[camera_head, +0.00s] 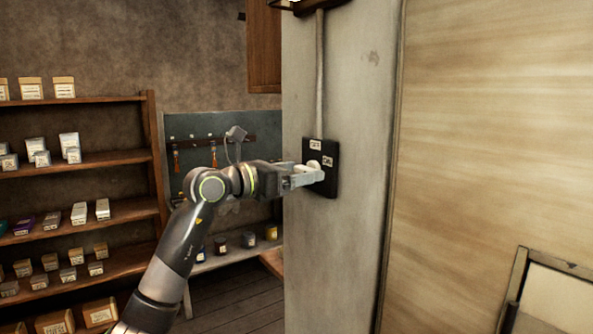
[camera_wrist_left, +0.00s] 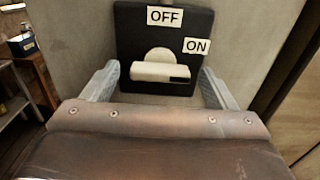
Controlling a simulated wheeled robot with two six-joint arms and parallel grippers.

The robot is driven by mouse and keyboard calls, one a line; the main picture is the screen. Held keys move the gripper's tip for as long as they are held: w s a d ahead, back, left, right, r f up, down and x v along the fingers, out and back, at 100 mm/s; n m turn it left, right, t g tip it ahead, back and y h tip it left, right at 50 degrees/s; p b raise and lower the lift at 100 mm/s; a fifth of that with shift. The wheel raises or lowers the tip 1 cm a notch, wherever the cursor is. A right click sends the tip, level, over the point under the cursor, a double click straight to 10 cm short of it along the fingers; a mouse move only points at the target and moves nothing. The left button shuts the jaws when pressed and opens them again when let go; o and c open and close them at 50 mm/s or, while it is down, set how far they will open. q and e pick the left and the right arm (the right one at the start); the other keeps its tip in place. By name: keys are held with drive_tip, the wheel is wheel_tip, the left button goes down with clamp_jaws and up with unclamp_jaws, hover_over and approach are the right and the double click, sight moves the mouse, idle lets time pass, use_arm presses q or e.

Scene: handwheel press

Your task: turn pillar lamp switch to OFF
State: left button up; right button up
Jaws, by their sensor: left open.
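The pillar lamp switch is a black plate (camera_head: 332,184) on the grey pillar, and it also fills the upper middle of the left wrist view (camera_wrist_left: 135,40). It carries a white OFF label (camera_wrist_left: 165,16) at the top and an ON label (camera_wrist_left: 197,46) at the upper right. Its cream knob (camera_wrist_left: 158,70) has a bar lying level across the wrist view, with a dark mark at its right end, on the ON side. My left gripper (camera_head: 314,174) is open at the switch, one finger on each side of the knob. Contact with the knob cannot be told. My right gripper is out of view.
The pillar (camera_head: 345,90) carries a conduit (camera_head: 320,75) running up from the switch. A pale wooden panel (camera_head: 490,130) stands to the right. Shelves with small boxes (camera_head: 80,160) stand at the left. A low shelf with jars (camera_head: 235,250) lies behind my arm.

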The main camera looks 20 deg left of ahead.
use_arm(q)
drive_tip(key=c, duration=1)
